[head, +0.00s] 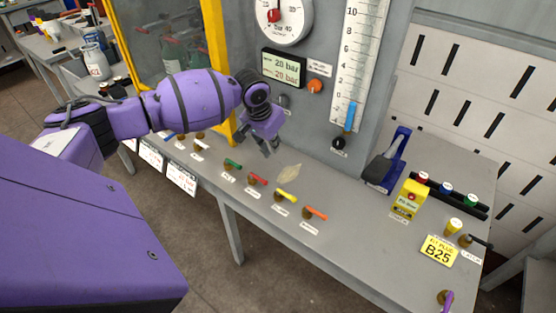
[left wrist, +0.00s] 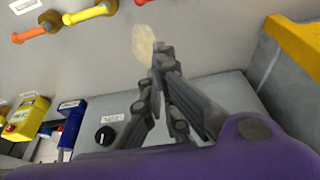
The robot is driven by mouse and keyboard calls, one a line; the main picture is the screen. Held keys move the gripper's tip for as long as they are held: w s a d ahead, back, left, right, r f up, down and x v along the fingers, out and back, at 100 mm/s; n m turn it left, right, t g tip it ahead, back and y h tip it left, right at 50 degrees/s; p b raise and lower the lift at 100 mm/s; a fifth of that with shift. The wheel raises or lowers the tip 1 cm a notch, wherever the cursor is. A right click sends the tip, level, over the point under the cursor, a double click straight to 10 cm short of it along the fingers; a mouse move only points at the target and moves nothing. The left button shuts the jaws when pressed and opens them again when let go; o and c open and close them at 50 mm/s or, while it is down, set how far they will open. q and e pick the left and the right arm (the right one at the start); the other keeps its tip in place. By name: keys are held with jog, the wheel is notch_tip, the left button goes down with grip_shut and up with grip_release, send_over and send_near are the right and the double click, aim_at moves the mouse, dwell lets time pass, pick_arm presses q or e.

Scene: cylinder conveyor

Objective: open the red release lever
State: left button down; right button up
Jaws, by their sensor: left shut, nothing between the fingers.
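The red lever (head: 257,180) sits on the grey bench top in a row of coloured levers, between the green lever (head: 233,164) and the yellow lever (head: 287,196). Its label is too small to read. In the left wrist view only a bit of red (left wrist: 141,2) shows at the top edge. My left gripper (head: 271,149) is above the back of the bench, behind the red lever and apart from it. Its fingers are shut and empty, and they show close up in the left wrist view (left wrist: 160,52). My right gripper is not in view.
An orange lever (head: 315,213) stands right of the yellow one. A grey panel with gauge (head: 284,16) and display (head: 284,68) rises behind. A pale patch (head: 290,172) lies on the bench. A blue device (head: 387,165) and yellow box (head: 409,200) stand to the right.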

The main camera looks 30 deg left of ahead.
aim_at(258, 179)
pick_arm(q)
jog(key=x, duration=0.6)
jog(key=b+x, duration=0.1)
jog(key=x, duration=0.2)
jog(key=shift+s+f, duration=0.2)
jog(key=shift+f, duration=0.15)
jog(key=s, duration=0.1)
jog(key=s+r+p, duration=0.1)
jog(key=shift+s+a+r, duration=0.1)
jog(key=shift+s+a, duration=0.05)
jog(key=shift+s, duration=0.2)
jog(key=shift+s+p, duration=0.35)
jog(key=shift+s, duration=0.2)
jog(key=shift+f, duration=0.25)
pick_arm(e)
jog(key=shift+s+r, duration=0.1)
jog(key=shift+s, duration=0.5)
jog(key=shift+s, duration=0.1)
